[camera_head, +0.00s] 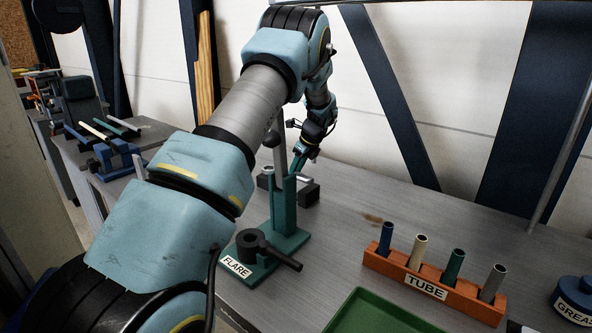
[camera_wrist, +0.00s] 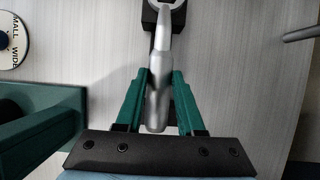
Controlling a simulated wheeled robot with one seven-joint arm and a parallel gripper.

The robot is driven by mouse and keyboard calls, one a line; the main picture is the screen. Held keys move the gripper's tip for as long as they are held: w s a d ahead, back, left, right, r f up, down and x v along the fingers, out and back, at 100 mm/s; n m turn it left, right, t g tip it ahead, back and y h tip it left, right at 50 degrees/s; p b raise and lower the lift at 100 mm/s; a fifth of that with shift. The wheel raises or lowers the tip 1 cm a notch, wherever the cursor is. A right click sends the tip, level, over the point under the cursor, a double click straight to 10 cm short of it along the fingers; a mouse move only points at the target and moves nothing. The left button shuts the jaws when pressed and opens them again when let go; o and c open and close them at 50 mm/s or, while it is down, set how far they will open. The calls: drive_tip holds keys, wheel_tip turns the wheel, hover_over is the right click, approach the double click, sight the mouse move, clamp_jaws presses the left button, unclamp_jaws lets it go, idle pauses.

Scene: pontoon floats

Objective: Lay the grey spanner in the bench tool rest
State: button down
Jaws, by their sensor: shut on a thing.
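The grey spanner (camera_wrist: 157,110) runs lengthwise through the middle of the wrist view, its ring end at the top edge. My gripper (camera_wrist: 160,80) has its green fingers shut on the spanner's handle. In the head view my gripper (camera_head: 300,163) is low over the bench behind the green stand. The dark tool rest (camera_head: 309,193) is there, partly hidden by the stand. In the wrist view a dark block of the rest (camera_wrist: 177,19) shows under the spanner's ring end. I cannot tell whether the spanner touches the rest.
The green flare stand (camera_head: 285,240) with its dark handle stands in front of the rest. An orange tube rack (camera_head: 437,287) with several tubes, a green tray (camera_head: 375,315) and a blue grease tin (camera_head: 574,297) are to the right. Bench between stand and rack is clear.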

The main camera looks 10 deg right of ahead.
drive_tip(key=shift+f, duration=0.75)
drive_tip(key=shift+c, duration=2.2)
unclamp_jaws()
